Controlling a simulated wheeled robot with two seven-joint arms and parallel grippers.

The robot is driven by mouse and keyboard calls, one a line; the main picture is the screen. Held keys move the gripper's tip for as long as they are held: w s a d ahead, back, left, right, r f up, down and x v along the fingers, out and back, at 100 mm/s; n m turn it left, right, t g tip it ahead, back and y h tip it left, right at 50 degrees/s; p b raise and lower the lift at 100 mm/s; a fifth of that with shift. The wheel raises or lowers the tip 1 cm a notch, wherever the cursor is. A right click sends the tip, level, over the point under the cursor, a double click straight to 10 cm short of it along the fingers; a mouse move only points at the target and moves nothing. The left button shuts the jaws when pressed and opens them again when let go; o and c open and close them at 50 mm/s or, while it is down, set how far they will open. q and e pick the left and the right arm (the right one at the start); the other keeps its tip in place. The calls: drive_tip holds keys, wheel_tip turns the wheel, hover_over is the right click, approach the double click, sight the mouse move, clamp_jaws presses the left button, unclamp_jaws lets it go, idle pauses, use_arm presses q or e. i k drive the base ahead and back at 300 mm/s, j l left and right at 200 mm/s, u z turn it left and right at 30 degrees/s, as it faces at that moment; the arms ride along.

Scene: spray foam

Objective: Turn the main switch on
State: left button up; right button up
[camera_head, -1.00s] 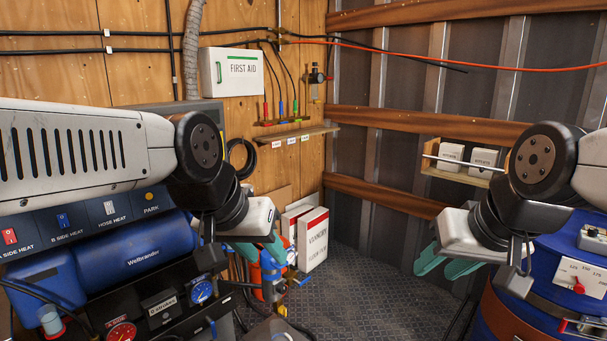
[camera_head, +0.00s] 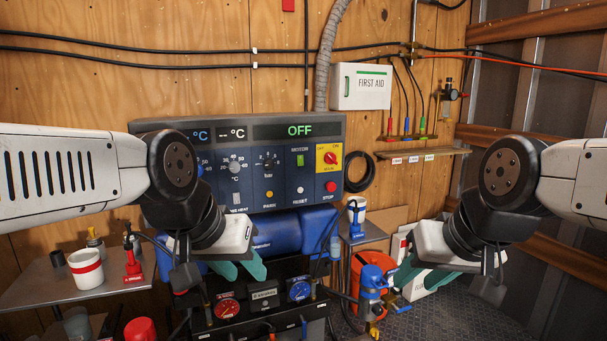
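The main switch (camera_head: 330,158) is a red rotary knob on a yellow plate at the right end of the blue control panel (camera_head: 215,165). The panel's display reads OFF. My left gripper (camera_head: 245,270) has teal fingers and hangs in front of the panel's lower part, below and left of the switch. My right gripper (camera_head: 425,272) also has teal fingers and hangs to the right of the panel, lower than the switch. Both grippers show gaps between their fingers and hold nothing visible. Neither touches the switch. My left arm hides part of the panel's left side.
Below the switch is a red stop button (camera_head: 330,186). A side table (camera_head: 75,285) with a white cup (camera_head: 87,270) stands at left. An orange bucket (camera_head: 368,268) with a blue pump stands between the grippers.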

sight(330, 158)
drive_tip(key=i+l+u, duration=0.25)
drive_tip(key=i+l, duration=0.55)
